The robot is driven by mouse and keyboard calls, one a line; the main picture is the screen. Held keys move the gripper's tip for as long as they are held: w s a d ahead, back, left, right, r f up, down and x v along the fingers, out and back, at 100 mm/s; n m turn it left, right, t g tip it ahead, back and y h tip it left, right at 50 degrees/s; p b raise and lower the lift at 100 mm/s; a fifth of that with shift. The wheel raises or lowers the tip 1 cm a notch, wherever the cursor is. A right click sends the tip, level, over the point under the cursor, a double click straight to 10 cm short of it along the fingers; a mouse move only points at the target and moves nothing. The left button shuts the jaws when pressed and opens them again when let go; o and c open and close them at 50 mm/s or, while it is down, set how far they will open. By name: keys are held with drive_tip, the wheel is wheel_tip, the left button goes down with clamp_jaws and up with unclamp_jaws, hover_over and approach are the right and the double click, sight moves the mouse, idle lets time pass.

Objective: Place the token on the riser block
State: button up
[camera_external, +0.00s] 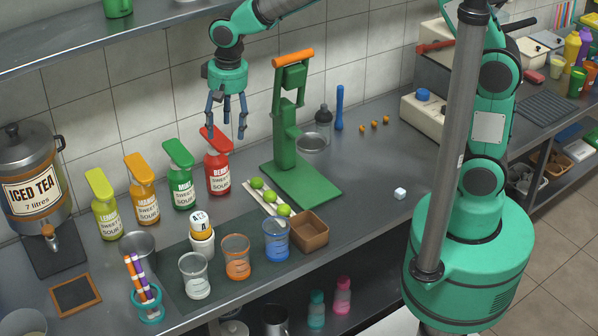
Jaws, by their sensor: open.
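My gripper (228,128) hangs in the air with its fingers pointing down and spread apart. It is empty, and in the picture it is above the red sauce bottle and left of the green press. No thing is clearly recognisable as the token or the riser block. A small white cube (400,193) lies alone on the steel counter, right of the press. A small yellow-and-white labelled piece (201,220) sits on a white cup (202,245) at the front. A brown open box (305,236) stands near the counter's front edge.
The green press (288,135) with an orange handle stands mid-counter, beside a tray of green limes (257,184). Several sauce bottles (182,180) line the wall side. Glasses (236,258) stand in front. Counter between the press and my base is mostly clear.

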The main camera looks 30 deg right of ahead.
drive_tip(key=s+d+r+t, duration=0.15)
drive_tip(key=d+r, duration=0.25)
drive_tip(key=d, duration=0.4)
drive_tip(key=s+d+r, duration=0.2)
drive_tip(key=d+r, duration=0.3)
drive_tip(key=d, duration=0.3)
drive_tip(key=s+d+r+t, duration=0.1)
drive_tip(key=d+r, duration=0.3)
drive_tip(key=d, duration=0.4)
drive_tip(key=s+d+r+t, duration=0.1)
drive_tip(key=s+d+t, duration=0.1)
drive_tip(key=s+d, duration=1.4)
drive_tip(key=shift+s+d+r+h, duration=0.15)
drive_tip(key=shift+d+r+h, duration=0.25)
drive_tip(key=shift+d, duration=0.65)
drive_tip(key=shift+f, duration=0.1)
wheel_tip(320, 180, down, 2)
drive_tip(key=shift+b, duration=1.05)
